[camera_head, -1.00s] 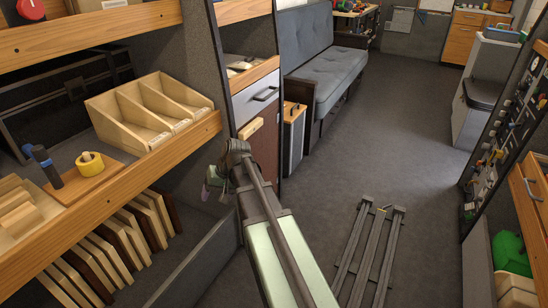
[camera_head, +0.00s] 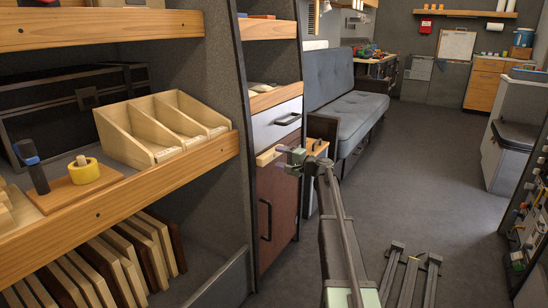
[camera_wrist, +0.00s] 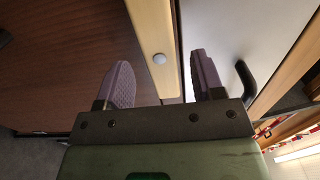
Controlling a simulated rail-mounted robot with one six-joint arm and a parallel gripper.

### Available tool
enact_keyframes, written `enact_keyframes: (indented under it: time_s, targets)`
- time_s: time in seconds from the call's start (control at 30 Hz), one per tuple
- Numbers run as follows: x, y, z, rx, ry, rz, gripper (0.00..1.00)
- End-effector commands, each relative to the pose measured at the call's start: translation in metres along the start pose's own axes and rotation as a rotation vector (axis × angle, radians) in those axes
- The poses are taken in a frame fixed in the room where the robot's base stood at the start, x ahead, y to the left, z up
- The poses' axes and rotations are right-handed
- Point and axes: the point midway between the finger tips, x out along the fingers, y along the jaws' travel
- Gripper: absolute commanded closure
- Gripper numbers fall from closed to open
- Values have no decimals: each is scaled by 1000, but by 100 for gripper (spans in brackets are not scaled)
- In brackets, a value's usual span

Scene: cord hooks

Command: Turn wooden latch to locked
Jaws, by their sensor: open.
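The wooden latch (camera_head: 268,156) is a short pale bar on the cabinet front, lying roughly level between the light drawer front (camera_head: 277,124) and the dark brown door (camera_head: 276,212). In the wrist view the latch (camera_wrist: 152,35) shows a round grey pivot (camera_wrist: 159,59) on its face. My gripper (camera_head: 290,158) is at the latch's right part. In the wrist view my gripper (camera_wrist: 163,80) is open, with one purple finger on each side of the latch and gaps between.
The drawer's dark handle (camera_wrist: 245,80) is close to the right finger. The door has a dark handle (camera_head: 266,219). A wooden shelf (camera_head: 150,184) with a divided tray (camera_head: 155,128) stands left. A grey sofa (camera_head: 350,105) is behind; the floor (camera_head: 420,170) to the right is open.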

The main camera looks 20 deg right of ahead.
Motion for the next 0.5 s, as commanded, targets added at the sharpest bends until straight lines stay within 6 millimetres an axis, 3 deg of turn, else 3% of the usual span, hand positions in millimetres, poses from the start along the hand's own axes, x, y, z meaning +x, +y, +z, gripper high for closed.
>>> enact_keyframes:
  time_s: [0.1, 0.2, 0.47, 0.5]
  targets:
    - [23, 0, -1, 0, -2, 0, 38]
    - [33, 0, 0, 0, -1, 0, 38]
    - [36, 0, 1, 0, -1, 1, 38]
    - [36, 0, 1, 0, -1, 1, 43]
